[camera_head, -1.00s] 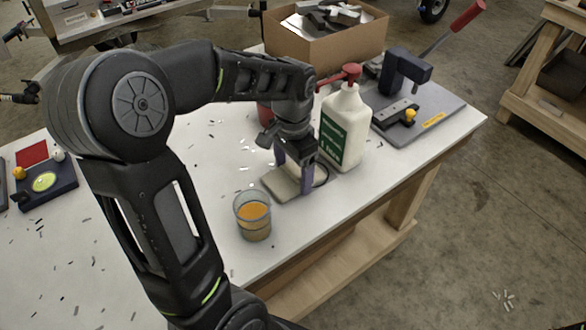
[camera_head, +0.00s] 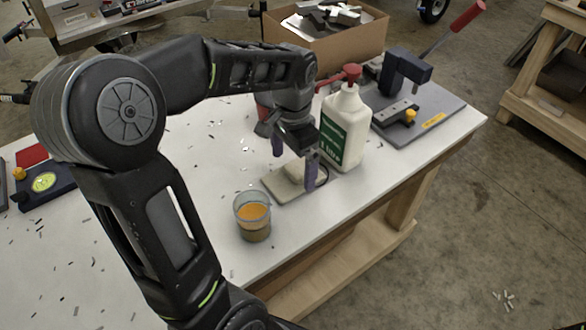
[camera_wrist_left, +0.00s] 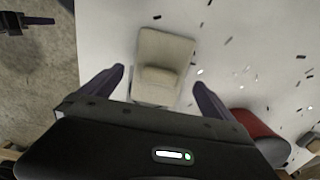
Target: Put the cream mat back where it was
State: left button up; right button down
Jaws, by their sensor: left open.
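The cream mat (camera_head: 283,187) lies flat on the white bench top, between the glass of orange drink and the white bottle. A raised cream block shows on it in the left wrist view, where the mat (camera_wrist_left: 167,48) is ahead of the fingers. My left gripper (camera_head: 295,166) is open just above the mat, one finger to each side of the block. Its two fingers also show apart in the left wrist view (camera_wrist_left: 158,76), with nothing clamped between them. The gripper hides part of the mat in the head view. My right gripper is not in view.
The glass (camera_head: 253,217) stands close to the mat's near left corner. The white bottle (camera_head: 345,128) with a red pump stands close behind the gripper. A red object (camera_wrist_left: 262,135) is beside the right finger. A cardboard box (camera_head: 325,45) and a press (camera_head: 405,85) stand farther back.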

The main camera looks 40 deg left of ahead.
aim_at(293, 171)
pick_arm(q)
jog(key=shift+r, duration=2.4)
